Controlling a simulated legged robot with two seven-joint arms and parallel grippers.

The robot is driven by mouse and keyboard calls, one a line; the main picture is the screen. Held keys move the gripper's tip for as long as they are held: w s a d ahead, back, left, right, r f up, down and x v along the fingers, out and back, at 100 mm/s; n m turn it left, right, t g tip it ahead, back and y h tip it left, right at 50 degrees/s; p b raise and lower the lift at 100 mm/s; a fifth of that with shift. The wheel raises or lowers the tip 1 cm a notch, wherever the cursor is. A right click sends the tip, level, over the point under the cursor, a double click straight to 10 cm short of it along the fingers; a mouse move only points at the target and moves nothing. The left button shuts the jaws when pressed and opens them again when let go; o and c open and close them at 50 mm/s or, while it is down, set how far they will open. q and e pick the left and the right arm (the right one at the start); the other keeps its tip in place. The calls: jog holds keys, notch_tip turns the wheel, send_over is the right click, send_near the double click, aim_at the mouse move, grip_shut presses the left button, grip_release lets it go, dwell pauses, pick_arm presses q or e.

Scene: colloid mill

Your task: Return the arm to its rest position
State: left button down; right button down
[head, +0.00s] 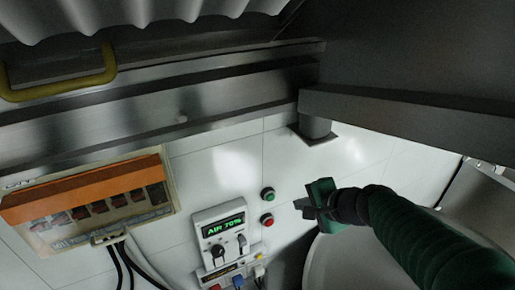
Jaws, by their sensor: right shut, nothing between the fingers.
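My right gripper (307,207) is at the end of a dark green sleeved arm that comes in from the lower right. Its fingers are shut with nothing between them. They point left, a little to the right of a green button (268,194) and a red button (267,220) on the white tiled wall, and look apart from both. My left gripper is not in view.
A control box (220,228) with a display reading "AIR 70%" is on the wall, left of the buttons. An orange-topped breaker box (90,200) is further left. Metal beams (150,95) and a yellow handle (60,90) are above. A large pale rounded surface (345,265) lies below my arm.

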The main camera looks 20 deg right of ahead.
jog(key=s+a+f+n+g+b, duration=0.2)
jog(key=s+f+n+b, duration=0.2)
jog(key=f, duration=0.8)
jog(key=s+a+f+n+g+h+b, duration=0.1)
jog(key=f+n+b, duration=0.5)
jog(key=f, duration=0.7)
jog(key=s+a+f+n+g+b, duration=0.3)
jog(key=s+f+n+b, duration=0.3)
jog(key=f, duration=0.6)
jog(key=shift+s+a+f+g+h+b, duration=0.15)
jog(key=shift+s+a+g+h+b, duration=0.2)
jog(key=shift+s+a+b, duration=0.6)
jog(key=shift+d, duration=0.2)
